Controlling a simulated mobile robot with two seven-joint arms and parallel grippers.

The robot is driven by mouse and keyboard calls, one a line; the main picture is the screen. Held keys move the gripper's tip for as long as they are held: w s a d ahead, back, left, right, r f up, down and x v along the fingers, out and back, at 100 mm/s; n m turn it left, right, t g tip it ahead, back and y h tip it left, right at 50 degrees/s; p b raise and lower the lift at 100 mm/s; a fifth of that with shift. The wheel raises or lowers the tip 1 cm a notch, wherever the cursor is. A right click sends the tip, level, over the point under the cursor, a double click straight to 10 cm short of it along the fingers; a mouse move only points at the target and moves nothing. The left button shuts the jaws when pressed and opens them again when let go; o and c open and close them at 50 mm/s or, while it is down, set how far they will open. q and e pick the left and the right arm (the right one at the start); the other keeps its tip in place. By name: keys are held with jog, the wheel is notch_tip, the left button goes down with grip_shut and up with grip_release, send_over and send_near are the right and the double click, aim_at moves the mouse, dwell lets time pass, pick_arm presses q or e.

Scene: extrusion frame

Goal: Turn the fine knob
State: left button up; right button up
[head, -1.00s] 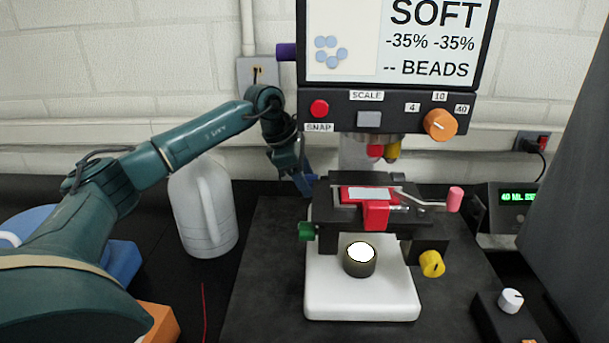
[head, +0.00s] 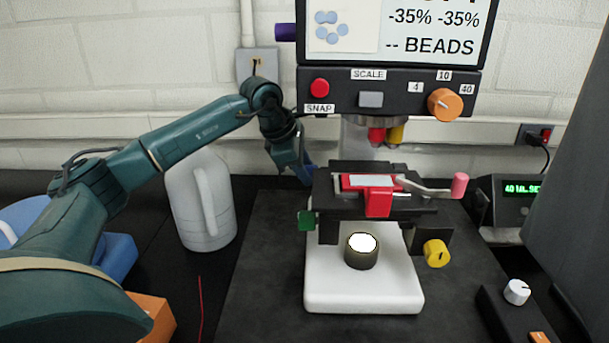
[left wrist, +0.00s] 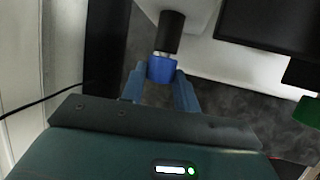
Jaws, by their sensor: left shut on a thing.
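A microscope with a white base (head: 330,297) and a black stage (head: 420,208) stands on a dark mat. My left gripper (head: 306,175) reaches in from the left behind the stage's left edge. In the left wrist view, my left gripper (left wrist: 160,76) is shut on a blue knob (left wrist: 161,68), with one blue finger on each side. The knob sits at the end of a short black shaft (left wrist: 169,32) coming from the white microscope body. In the head view the stage hides most of this knob. No label on it is readable. My right gripper is not in view.
A green knob (head: 306,221), a yellow knob (head: 436,253) and a pink-tipped handle (head: 459,185) stick out from the microscope. A white jug (head: 200,205) stands below my left arm. A screen (head: 420,30) and an orange dial (head: 444,104) are above.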

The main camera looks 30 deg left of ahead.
pick_arm(q)
jog(key=t+b, duration=0.1)
jog(key=b, duration=0.1)
jog(key=t+y+b, duration=0.1)
jog(key=b, duration=0.2)
jog(key=m+t+b, duration=0.1)
jog(key=t+b, duration=0.1)
jog(key=b, duration=0.1)
jog(key=shift+s+d+f+y, duration=0.15)
jog(key=shift+s+y, duration=0.1)
jog(key=shift+y, duration=0.15)
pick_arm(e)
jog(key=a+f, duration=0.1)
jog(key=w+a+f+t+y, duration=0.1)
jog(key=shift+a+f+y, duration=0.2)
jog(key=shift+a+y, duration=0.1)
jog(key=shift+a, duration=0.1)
pick_arm(q)
jog(key=o, duration=1)
jog(key=shift+c, duration=0.2)
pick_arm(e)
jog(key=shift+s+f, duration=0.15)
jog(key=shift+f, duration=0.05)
